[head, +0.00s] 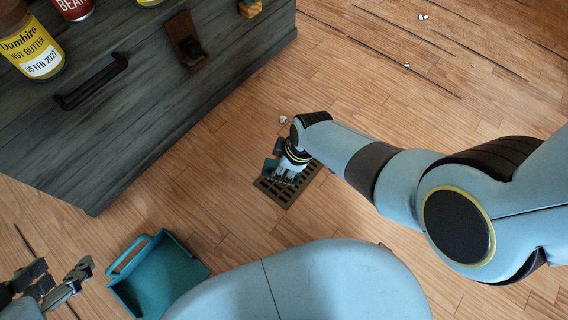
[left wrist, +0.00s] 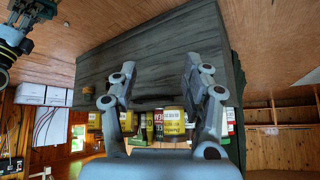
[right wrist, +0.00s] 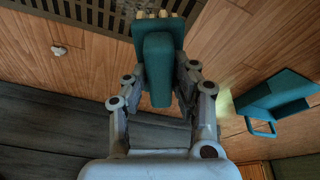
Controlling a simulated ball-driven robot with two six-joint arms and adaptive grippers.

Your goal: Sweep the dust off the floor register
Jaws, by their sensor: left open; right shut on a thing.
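The floor register (head: 292,200) is a dark slotted grille set in the wood floor; its slats also show at the top of the right wrist view (right wrist: 85,12). My right gripper (head: 284,168) is shut on a teal brush (right wrist: 158,65), held over the register's upper left part. Pale bristle tips show at the brush's far end; whether they touch the grille I cannot tell. My arm hides part of the register, and dust on it is too small to make out. A teal dustpan (head: 160,278) lies on the floor left of the register. My left gripper (head: 68,278) is open and empty, left of the dustpan.
A dark wooden cabinet (head: 150,110) stands at upper left, with jars (head: 35,45) on top. A small white scrap (head: 283,119) lies on the floor above the register, with others (head: 422,17) farther off. Floor between dustpan and register is clear.

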